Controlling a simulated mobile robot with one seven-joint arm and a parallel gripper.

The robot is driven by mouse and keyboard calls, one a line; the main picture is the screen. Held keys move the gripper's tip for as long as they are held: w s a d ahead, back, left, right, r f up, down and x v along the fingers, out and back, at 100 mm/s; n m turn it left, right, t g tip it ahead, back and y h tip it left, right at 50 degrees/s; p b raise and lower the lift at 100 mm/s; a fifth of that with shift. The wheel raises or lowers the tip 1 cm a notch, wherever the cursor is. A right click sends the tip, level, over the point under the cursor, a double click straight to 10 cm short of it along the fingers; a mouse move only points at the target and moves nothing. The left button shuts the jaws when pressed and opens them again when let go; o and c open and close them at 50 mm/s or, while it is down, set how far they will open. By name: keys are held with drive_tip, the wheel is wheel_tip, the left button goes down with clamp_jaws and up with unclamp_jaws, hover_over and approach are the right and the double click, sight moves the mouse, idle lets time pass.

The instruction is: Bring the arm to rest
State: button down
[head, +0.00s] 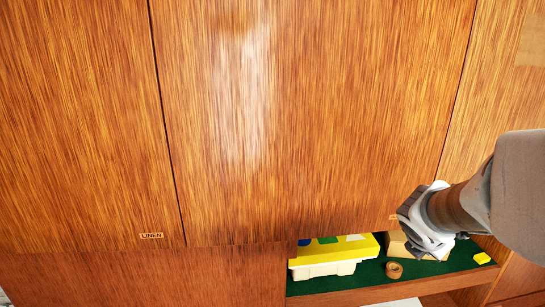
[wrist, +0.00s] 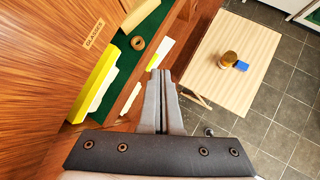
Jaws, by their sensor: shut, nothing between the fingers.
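My gripper (wrist: 162,74) is shut and empty in the wrist view, its two grey fingers together. It points out past the edge of the wall unit's open shelf, with the floor and a small table beyond. In the head view my arm comes in from the right, and my gripper is at the right end of the shelf, in front of the wood. Its fingertips are hard to make out there.
The teak wall unit (head: 300,120) has shut doors, one labelled LINEN (head: 151,235). Its green-lined shelf (head: 345,283) holds a yellow-and-white box (head: 335,257), a brown ring (head: 394,270) and a yellow block (head: 482,258). A light wood table (wrist: 205,75) bears a jar (wrist: 229,59) and a blue block (wrist: 242,66).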

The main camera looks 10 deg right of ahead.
drive_tip(key=s+a+m+y+b, duration=0.3)
drive_tip(key=s+a+m, duration=0.1)
drive_tip(key=a+m, duration=0.6)
drive_tip(key=s+a+f+m+t+y+b, duration=0.1)
drive_tip(key=s+a+m+y+b, duration=0.2)
drive_tip(key=a+m, duration=0.8)
drive_tip(key=s+a, duration=0.1)
drive_tip(key=a, duration=0.5)
drive_tip(key=shift+y, duration=0.4)
